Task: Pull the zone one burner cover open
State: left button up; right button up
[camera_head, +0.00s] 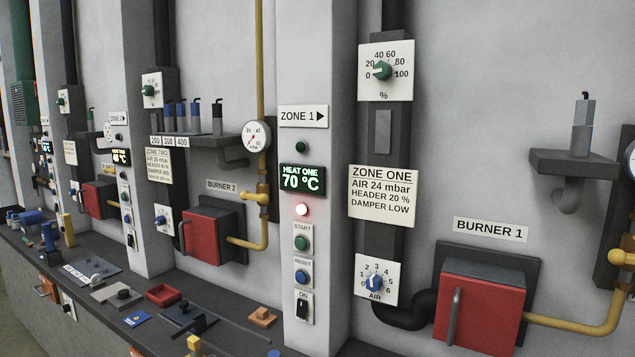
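The zone one burner cover (485,308) is a red box door at the lower right, under the "BURNER 1" label (490,229). It looks closed against its dark housing (488,259). A grey vertical bar handle (455,316) stands on its left side. A yellow pipe (575,324) leaves its right side and a black elbow duct (408,309) meets its left. Neither of my grippers shows in the head view.
A pillar beside it carries the "ZONE 1" sign (304,116), a 70 °C display (302,179) and several buttons. A grey shelf bracket (574,163) juts out above right. Another red cover (208,234) sits at "BURNER 2". The dark bench (250,333) holds loose items.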

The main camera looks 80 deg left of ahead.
aim_at(475, 323)
jog(key=u, duration=2.55)
